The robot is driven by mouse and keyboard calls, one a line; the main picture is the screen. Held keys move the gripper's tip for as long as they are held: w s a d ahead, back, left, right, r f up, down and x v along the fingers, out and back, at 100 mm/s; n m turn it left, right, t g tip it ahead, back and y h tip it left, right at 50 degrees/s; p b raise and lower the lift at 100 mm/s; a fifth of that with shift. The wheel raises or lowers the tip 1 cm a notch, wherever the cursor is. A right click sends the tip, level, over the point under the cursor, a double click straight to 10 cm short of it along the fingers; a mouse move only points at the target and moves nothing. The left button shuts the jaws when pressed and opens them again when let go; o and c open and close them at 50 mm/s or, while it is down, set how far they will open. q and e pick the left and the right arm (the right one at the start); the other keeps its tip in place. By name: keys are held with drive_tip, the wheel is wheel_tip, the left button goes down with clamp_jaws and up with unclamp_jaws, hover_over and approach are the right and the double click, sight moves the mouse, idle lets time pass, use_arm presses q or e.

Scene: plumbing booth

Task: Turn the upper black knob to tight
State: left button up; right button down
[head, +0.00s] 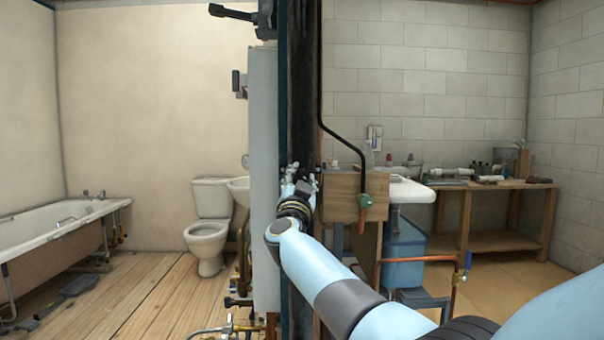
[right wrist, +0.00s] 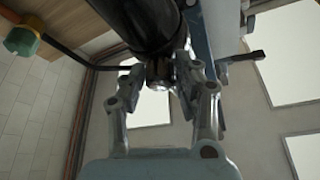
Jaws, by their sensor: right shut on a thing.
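My right gripper (head: 301,180) reaches up to the dark vertical column in the middle of the head view. In the right wrist view its two metal fingers (right wrist: 160,74) are closed on a small dark knob (right wrist: 157,70), which appears to be the upper black knob. The fingers and wrist hide this knob in the head view, so its angle cannot be read. A thick black pipe (right wrist: 145,25) lies just behind it in the wrist view. My left gripper is not in view.
A wooden box (head: 342,197) with a bent black pipe and green knob (head: 365,201) stands right of the column. A tall grey panel (head: 262,150) is close on the left. Lower black-handled valves (head: 238,302) sit near the floor. A workbench (head: 490,184) stands far right.

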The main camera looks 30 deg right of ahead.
drive_tip(key=m+g+h+p, duration=0.1)
drive_tip(key=m, duration=0.3)
drive_tip(key=m+g+h+p, duration=0.1)
drive_tip(key=m+g+p, duration=0.1)
drive_tip(key=m, duration=0.2)
drive_tip(key=shift+w+a+r+m+g, duration=0.1)
drive_tip(key=shift+a+r+m+g, duration=0.1)
drive_tip(key=shift+m+g, duration=0.1)
drive_tip(key=m+g+p, duration=0.2)
drive_tip(key=m, duration=0.3)
drive_tip(key=shift+m, duration=0.3)
drive_tip(key=c, duration=1)
unclamp_jaws()
drive_tip(key=v, duration=0.7)
drive_tip(key=shift+a+r, duration=0.1)
drive_tip(key=shift+a, duration=0.1)
